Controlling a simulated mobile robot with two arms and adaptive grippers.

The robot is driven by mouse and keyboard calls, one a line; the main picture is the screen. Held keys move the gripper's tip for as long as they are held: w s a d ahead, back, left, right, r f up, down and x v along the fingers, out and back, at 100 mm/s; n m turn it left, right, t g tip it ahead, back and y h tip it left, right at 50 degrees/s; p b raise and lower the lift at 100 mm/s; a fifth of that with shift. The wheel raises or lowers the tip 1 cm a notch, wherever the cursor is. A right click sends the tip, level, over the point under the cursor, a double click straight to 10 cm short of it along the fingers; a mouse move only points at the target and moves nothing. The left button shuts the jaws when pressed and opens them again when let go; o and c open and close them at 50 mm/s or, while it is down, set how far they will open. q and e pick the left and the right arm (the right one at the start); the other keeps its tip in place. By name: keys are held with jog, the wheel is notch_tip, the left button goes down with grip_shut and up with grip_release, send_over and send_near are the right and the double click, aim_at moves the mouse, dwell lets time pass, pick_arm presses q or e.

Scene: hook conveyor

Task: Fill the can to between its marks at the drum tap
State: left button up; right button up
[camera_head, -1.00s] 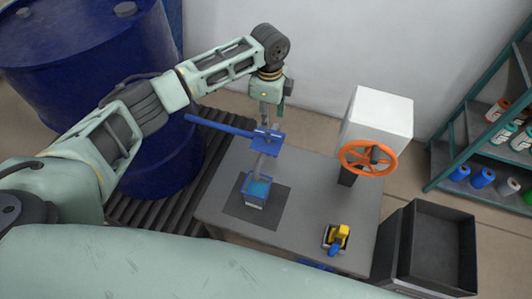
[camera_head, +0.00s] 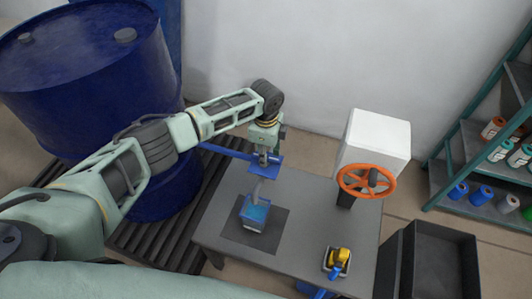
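The large blue drum (camera_head: 90,85) stands at the left, and a blue pipe (camera_head: 225,152) runs from it to the tap (camera_head: 266,168) over the table. The open blue can stands on a dark square mat (camera_head: 278,237) and holds light blue liquid. The marks and the exact level are too small to read. My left gripper (camera_head: 265,158) points down at the tap's top; its fingers are too small to tell whether they are shut on it. My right gripper is not in view.
A small tray with a yellow object (camera_head: 338,260) is at the right front. A roller conveyor (camera_head: 165,235) runs left.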

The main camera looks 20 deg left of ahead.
pick_arm(q)
jog(key=c, duration=0.4)
grip_shut()
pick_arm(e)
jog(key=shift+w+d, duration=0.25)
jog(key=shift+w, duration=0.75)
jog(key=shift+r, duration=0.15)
pick_arm(q)
jog(key=shift+r+n+p, duration=0.15)
jog(key=shift+n+p, duration=0.95)
jog(key=shift+n, duration=0.3)
jog(key=n+p, duration=0.1)
jog(key=n, duration=0.2)
jog(key=shift+p, duration=0.4)
jog(key=shift+n, duration=0.5)
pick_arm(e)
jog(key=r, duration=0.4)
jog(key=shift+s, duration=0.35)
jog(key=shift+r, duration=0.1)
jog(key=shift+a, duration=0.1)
